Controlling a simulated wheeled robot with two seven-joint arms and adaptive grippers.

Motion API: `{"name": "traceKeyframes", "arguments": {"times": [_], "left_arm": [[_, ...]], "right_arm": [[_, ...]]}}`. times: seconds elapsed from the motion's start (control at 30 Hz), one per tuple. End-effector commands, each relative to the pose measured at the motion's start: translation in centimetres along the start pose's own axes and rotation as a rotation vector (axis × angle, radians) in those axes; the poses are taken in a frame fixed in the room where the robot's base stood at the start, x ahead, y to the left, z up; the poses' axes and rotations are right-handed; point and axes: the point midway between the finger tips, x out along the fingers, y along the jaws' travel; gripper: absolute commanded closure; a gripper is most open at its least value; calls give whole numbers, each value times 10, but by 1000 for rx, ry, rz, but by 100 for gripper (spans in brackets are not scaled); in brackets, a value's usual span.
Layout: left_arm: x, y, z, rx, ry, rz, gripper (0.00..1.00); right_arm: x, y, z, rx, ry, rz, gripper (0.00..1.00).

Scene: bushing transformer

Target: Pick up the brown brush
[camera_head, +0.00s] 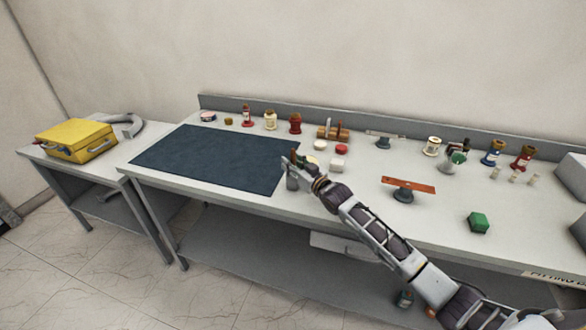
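I cannot tell any item for certain as the brown brush. A small brown wooden block with upright parts (333,133) stands at the back middle of the bench. A flat orange-brown bar (409,185) rests on a dark round stand right of my arm. My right gripper (291,168) is over the right edge of the dark blue mat (210,155), left of the white and red round items. A small dark shape shows at its fingers; I cannot tell whether it is held or behind them. The fingers are too small to read. My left gripper is not in view.
Jars and bottles, such as a red jar (295,124), line the back of the bench. A green block (478,222) lies at the front right. A yellow case (76,139) is on the left side table. The mat is mostly clear.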

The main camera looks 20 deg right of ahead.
Motion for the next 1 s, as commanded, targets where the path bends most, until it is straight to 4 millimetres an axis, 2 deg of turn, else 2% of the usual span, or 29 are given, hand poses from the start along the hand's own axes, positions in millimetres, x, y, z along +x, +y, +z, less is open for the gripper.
{"name": "traceKeyframes", "arguments": {"times": [0.03, 0.23, 0.67, 0.87, 1.0], "left_arm": [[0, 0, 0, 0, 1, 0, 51], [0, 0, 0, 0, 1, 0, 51], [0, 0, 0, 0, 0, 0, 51], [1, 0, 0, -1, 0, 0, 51], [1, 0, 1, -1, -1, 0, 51]], "right_arm": [[0, 0, 0, 0, 0, 0, 75], [0, 0, 0, 0, 0, 0, 100], [0, 0, -5, -1, 1, 0, 100], [0, 0, -23, -2, 2, 0, 100], [0, 0, -43, -2, 3, -1, 100]]}}
